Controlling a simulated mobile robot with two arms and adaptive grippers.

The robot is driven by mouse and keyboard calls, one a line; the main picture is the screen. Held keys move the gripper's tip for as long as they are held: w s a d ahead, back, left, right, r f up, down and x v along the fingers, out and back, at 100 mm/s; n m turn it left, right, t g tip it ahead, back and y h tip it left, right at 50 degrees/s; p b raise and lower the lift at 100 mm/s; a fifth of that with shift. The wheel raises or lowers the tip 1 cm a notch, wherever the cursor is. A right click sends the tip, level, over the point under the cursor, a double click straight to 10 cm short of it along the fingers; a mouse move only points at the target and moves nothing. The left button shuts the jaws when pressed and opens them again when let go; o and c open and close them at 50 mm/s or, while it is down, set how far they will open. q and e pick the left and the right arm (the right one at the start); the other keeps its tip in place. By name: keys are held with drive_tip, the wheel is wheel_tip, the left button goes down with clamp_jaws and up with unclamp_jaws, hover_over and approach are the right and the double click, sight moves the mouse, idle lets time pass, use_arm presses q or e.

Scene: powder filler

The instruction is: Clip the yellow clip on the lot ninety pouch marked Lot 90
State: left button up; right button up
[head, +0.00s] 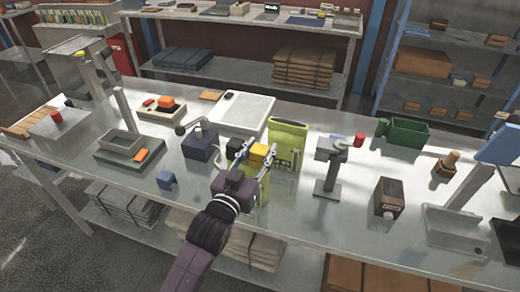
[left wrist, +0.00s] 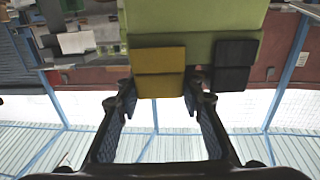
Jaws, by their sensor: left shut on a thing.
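The yellow-green pouch (head: 287,143) marked Lot 90 stands upright near the middle of the table. In the left wrist view the pouch (left wrist: 195,18) fills the top centre. My left gripper (head: 256,159) is shut on the yellow clip (head: 258,151), just in front of the pouch's left side. The left wrist view shows the clip (left wrist: 160,72) between the fingertips (left wrist: 162,94), overlapping the pouch; I cannot tell whether they touch. A black clip-like block (left wrist: 235,65) sits beside it, also in the head view (head: 235,147). My right gripper is not in view.
A grey stand (head: 328,165) is close on the pouch's right, and a dark blue box (head: 199,143) stands left of my gripper. A white flat panel (head: 240,112) lies behind. A small blue block (head: 166,180) is near the front edge. A dark brown box (head: 389,197) stands further right.

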use_arm(q)
drive_tip(key=shift+f, duration=0.25)
drive_tip(key=o, duration=1)
drive_tip(key=v, duration=1.2)
